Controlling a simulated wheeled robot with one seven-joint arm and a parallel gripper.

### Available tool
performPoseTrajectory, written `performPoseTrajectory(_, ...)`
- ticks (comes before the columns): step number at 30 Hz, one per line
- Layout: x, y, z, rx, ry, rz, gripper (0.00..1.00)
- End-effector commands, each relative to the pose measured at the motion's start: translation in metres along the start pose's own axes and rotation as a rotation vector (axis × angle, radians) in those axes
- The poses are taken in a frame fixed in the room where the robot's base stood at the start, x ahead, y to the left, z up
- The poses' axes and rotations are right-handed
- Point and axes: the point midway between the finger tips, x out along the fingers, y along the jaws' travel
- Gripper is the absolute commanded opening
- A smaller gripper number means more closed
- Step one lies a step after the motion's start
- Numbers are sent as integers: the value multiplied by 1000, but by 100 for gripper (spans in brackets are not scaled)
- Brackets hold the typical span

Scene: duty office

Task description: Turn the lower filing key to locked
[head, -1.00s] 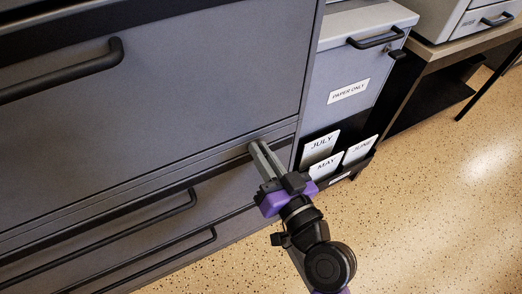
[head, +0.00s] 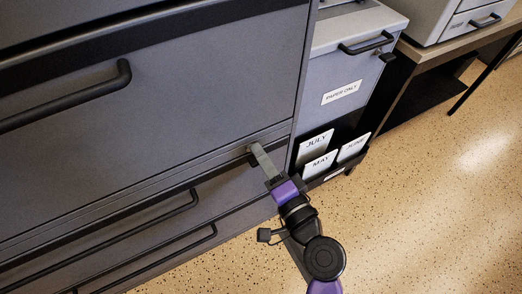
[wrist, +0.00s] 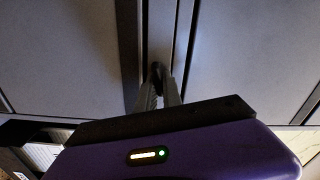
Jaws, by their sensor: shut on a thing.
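My gripper (head: 254,149) reaches to the narrow rail of the grey filing cabinet (head: 180,95), near its right edge between two drawers. In the wrist view my gripper (wrist: 160,76) has its fingertips closed around a small dark piece, the lower filing key (wrist: 156,68), at the rail. The key is mostly hidden by the fingers, and its lock face and any marks cannot be made out. In the head view the fingers hide the key, and they stand edge-on, one in front of the other.
Black bar handles (head: 122,76) stick out from the drawers, with lower ones (head: 193,196) left of my gripper. A paper bin (head: 362,68) and a rack with month cards (head: 315,143) stand close on the right. The speckled floor (head: 420,200) is clear.

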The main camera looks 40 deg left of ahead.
Motion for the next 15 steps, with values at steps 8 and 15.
performPoseTrajectory(8, -1, 2, -1, 187, 2, 2, 0)
performPoseTrajectory(15, -1, 3, 0, 273, 2, 2, 0)
